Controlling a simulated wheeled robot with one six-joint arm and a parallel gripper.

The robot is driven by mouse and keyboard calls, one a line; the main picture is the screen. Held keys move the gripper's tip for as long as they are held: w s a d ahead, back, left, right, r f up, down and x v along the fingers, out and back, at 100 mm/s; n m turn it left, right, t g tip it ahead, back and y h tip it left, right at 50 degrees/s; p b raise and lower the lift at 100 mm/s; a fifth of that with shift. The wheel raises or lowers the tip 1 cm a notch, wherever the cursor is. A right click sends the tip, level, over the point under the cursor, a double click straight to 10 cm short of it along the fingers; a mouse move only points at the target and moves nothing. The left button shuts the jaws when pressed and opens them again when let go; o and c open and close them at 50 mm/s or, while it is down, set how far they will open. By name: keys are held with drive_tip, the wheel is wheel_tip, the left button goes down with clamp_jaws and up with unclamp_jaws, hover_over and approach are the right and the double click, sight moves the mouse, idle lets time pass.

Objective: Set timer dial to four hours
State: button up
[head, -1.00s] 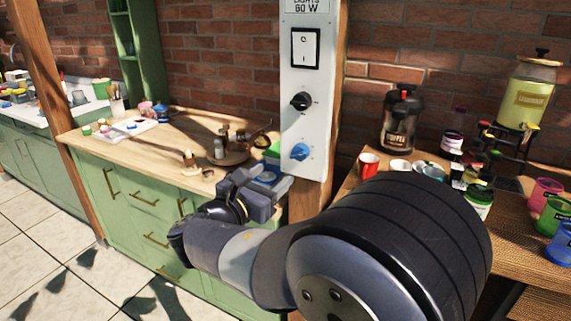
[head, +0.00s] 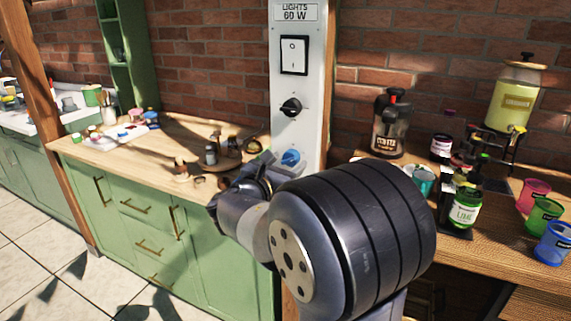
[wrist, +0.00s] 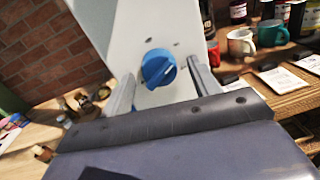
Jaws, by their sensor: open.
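A white control panel (head: 312,75) stands on a wooden post, with a rocker switch (head: 294,55) at the top. Below it are a black dial (head: 290,107) and a blue dial (head: 291,157). In the wrist view the blue dial (wrist: 158,68) sits ahead of my gripper (wrist: 160,88), between its two spread fingers. The gripper is open and I see no contact with the dial. The marks around the dials are too small to read, so I cannot tell which one is the timer. In the head view my arm hides most of the gripper.
A wooden counter (head: 90,148) at left holds a tray, small pots and bottles. The right table (head: 400,232) holds a coffee jar (head: 391,122), a lime bottle (head: 464,206), coloured cups and a drink dispenser (head: 513,97). The brick wall is behind.

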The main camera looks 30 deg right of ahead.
drive_tip(key=c, duration=1)
drive_tip(key=shift+f+b, duration=0.1)
drive_tip(key=shift+b, duration=0.2)
